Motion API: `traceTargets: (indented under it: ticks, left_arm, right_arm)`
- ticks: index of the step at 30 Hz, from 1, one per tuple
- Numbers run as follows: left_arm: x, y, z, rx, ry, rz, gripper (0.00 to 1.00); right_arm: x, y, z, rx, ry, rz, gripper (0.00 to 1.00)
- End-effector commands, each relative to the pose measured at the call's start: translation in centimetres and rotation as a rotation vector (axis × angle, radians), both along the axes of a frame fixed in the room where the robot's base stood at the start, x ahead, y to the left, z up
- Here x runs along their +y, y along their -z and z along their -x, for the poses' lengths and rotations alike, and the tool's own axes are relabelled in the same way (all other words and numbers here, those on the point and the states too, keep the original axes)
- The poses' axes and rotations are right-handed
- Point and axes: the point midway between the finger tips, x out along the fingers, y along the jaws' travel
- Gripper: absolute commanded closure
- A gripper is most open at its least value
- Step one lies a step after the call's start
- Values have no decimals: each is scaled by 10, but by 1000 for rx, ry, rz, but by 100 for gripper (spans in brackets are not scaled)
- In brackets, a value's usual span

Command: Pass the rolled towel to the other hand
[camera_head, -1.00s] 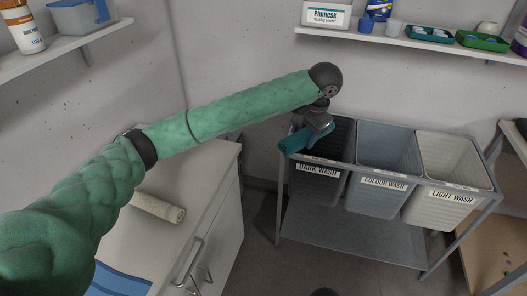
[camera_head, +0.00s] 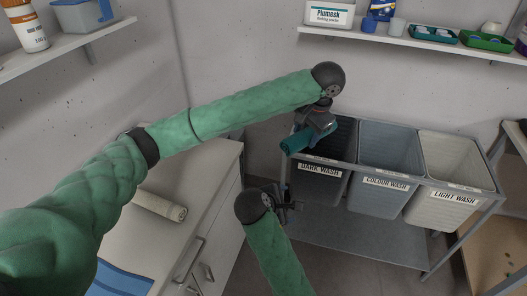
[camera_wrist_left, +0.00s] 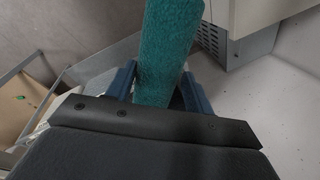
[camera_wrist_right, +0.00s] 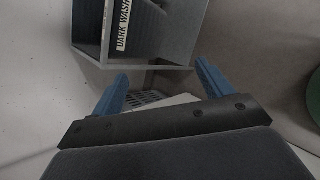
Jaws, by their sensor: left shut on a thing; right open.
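The rolled towel is a teal roll (camera_head: 308,138). My left gripper (camera_head: 318,130) is shut on it and holds it in front of the upper part of the dark wash bin. In the left wrist view the towel (camera_wrist_left: 167,50) stands between the two blue fingers (camera_wrist_left: 160,90) and runs out past the top edge. My right gripper (camera_head: 293,200) is below and left of the towel in the head view, apart from it. In the right wrist view its blue fingers (camera_wrist_right: 160,85) are wide apart with nothing between them.
A metal rack holds the dark wash bin (camera_head: 322,180), the colour wash bin (camera_head: 380,185) and the light wash bin (camera_head: 450,190). A counter (camera_head: 190,190) at left carries a cream roll (camera_head: 159,206) and a blue mat (camera_head: 120,280). Shelves (camera_head: 425,42) hang on the walls.

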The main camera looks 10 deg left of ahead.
Motion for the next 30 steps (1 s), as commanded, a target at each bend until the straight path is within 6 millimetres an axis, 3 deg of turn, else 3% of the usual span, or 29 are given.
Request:
traceTargets:
  ticks: [1,9,15,22,30]
  left_arm:
    - [0,0,0,0,0,0,72]
    - [0,0,0,0,0,0,72]
    - [0,0,0,0,0,0,72]
    - [0,0,0,0,0,0,72]
    - [0,0,0,0,0,0,72]
  right_arm:
    - [8,-20,-5,-18,-30,49,21]
    - [43,-108,-14,-84,-160,339,21]
    - [60,-160,-12,-82,-200,493,21]
    - [68,-187,-8,-73,-217,577,21]
    - [57,-182,-24,-70,-217,589,21]
